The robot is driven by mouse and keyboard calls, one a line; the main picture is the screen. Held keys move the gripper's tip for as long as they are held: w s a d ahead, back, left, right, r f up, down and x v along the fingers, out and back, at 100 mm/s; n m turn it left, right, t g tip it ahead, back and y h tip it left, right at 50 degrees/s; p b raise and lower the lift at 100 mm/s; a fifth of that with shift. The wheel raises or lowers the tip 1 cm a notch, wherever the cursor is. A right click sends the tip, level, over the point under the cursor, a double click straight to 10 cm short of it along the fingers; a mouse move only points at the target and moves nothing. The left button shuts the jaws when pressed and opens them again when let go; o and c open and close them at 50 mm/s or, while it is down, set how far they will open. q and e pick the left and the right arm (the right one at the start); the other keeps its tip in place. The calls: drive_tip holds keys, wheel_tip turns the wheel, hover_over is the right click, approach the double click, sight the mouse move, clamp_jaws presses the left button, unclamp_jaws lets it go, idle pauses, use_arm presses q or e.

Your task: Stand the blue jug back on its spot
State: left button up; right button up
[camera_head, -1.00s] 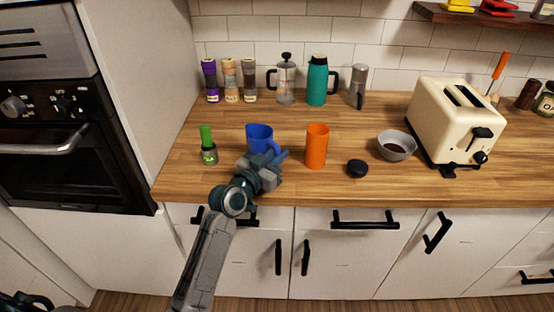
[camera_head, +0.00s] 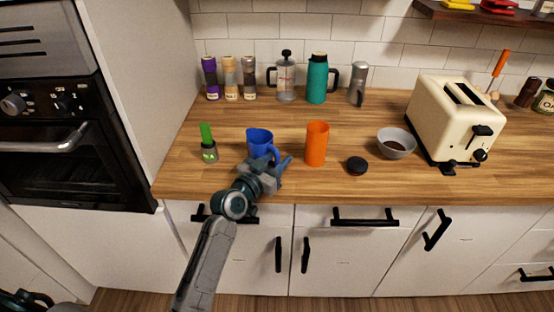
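The blue jug (camera_head: 259,142) is upright above or on the front part of the wooden counter, between the green-handled jar and the orange cylinder. Its handle points to the right and toward me. My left gripper (camera_head: 281,163) is at the handle, on the near right side of the jug, and appears shut on it. The gripper hides part of the jug's lower front, so I cannot tell whether its base touches the counter. My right gripper is not in view.
An orange cylinder (camera_head: 316,144) stands close to the right of my gripper, with a dark round lid (camera_head: 357,166) and a grey bowl (camera_head: 396,143) beyond. A green-topped jar (camera_head: 208,146) stands left. A teal flask (camera_head: 317,80) and French press (camera_head: 286,80) line the wall.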

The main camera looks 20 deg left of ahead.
use_arm(q)
drive_tip(key=shift+s+a, duration=0.1)
drive_tip(key=shift+s, duration=0.1)
drive_tip(key=b+v, duration=0.2)
drive_tip(key=v, duration=0.9)
drive_tip(key=shift+s, duration=0.3)
drive_tip(key=shift+r, duration=0.15)
